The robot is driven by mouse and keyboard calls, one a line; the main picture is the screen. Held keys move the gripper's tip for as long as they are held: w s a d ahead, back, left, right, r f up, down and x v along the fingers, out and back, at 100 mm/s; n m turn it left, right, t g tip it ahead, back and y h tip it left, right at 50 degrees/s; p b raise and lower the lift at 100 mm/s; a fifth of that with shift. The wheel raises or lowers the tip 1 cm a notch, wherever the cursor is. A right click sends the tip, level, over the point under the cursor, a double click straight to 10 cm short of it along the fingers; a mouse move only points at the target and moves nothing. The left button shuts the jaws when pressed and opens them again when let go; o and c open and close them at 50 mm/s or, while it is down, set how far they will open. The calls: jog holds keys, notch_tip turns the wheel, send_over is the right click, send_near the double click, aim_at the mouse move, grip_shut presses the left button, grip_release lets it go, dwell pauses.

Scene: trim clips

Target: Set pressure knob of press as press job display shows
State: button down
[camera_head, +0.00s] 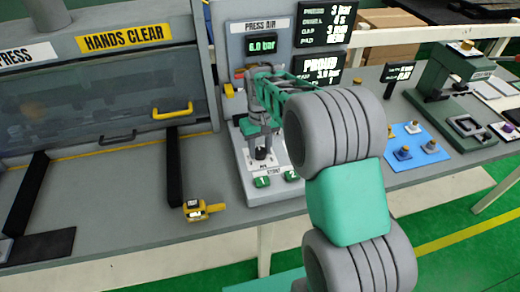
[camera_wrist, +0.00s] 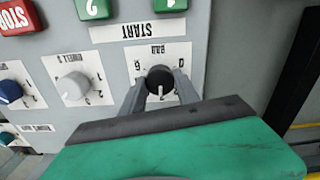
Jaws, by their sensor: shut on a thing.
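My gripper (camera_wrist: 160,92) is shut on the black pressure knob (camera_wrist: 160,78), with one finger on each side. The knob sits on a white scale plate marked BAR, upside down in the wrist view; its white pointer line faces the bottom of that picture. In the head view my gripper (camera_head: 262,148) points down at the press panel and mostly hides the knob. The press air display (camera_head: 262,46) seems to read 6.0 bar, though the first digit is unclear. The job display (camera_head: 324,22) has several lines too small to read surely. A lower panel (camera_head: 319,70) seems to show 3.0 bar.
Green buttons 1 and 2 (camera_wrist: 94,8), a red STOP button (camera_wrist: 18,16), a grey knob (camera_wrist: 74,86) and a blue knob (camera_wrist: 10,91) share the panel. A yellow tool (camera_head: 196,210) lies on the bench. A blue mat (camera_head: 408,160) with small parts lies right.

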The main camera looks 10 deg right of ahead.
aim_at(260, 151)
jog(key=shift+r, duration=0.1)
dwell(0.3)
jog(key=c, duration=0.9)
grip_release()
notch_tip(260, 151, up, 8)
jog(key=shift+f+b, duration=0.15)
jog(key=shift+b, duration=0.5)
jog(key=s+m+t, duration=0.1)
jog(key=s+t, duration=0.2)
jog(key=s, duration=1.6)
jog(key=shift+s+a+m+t, duration=0.15)
jog(key=shift+s+m+t, duration=0.15)
jog(key=shift+s+t, duration=0.1)
